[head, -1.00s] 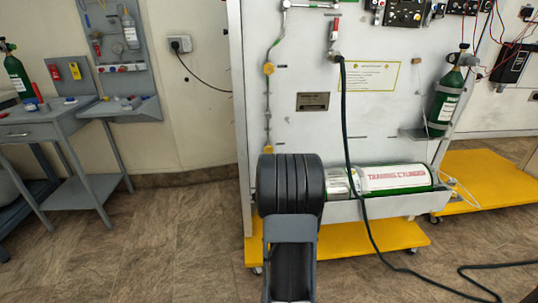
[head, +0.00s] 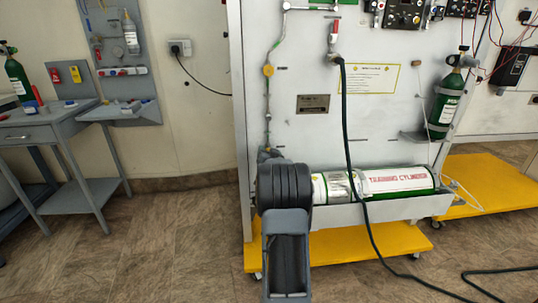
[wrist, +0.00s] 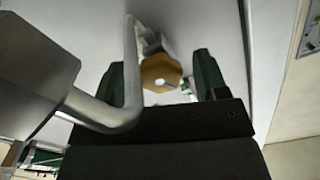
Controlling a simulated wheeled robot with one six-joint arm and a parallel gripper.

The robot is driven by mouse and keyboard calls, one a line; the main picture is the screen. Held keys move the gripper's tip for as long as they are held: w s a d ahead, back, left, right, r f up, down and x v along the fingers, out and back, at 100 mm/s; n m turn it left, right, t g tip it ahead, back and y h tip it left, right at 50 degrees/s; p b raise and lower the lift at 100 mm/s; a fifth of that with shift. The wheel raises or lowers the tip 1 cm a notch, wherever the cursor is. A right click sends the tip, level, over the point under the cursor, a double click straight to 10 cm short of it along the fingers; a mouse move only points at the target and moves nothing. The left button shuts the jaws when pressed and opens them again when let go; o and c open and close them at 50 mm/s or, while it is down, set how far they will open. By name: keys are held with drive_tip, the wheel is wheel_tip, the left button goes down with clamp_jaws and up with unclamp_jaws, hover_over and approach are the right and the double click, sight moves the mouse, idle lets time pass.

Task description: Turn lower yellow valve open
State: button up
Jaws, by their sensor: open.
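The lower yellow valve (wrist: 160,73) is a yellow-orange knob with a pale centre in the wrist view. My gripper (wrist: 157,66) is open, with one dark green finger on each side of the knob. There is a visible gap on each side, and I cannot tell how deep the knob sits between the fingers. In the head view the lower valve is hidden behind my arm and gripper at the foot of the pipe. The upper yellow valve (head: 268,70) shows higher on the same pipe.
A bent metal pipe (wrist: 131,75) runs close beside the left finger. The white training cylinder (head: 398,180) lies in a tray right of my arm. A dark hose (head: 345,130) hangs down the panel. Open floor lies to the left.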

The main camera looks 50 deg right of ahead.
drive_tip(key=c, duration=0.9)
drive_tip(key=shift+f+n+b, duration=0.15)
drive_tip(key=shift+n+b, duration=0.15)
drive_tip(key=shift+b, duration=0.2)
drive_tip(key=shift+c, duration=0.2)
drive_tip(key=shift+n, duration=0.5)
drive_tip(key=o, duration=0.9)
drive_tip(key=shift+o, duration=0.2)
drive_tip(key=p+v, duration=0.2)
drive_tip(key=v, duration=1.1)
drive_tip(key=shift+s+a, duration=0.25)
drive_tip(key=shift+s, duration=0.05)
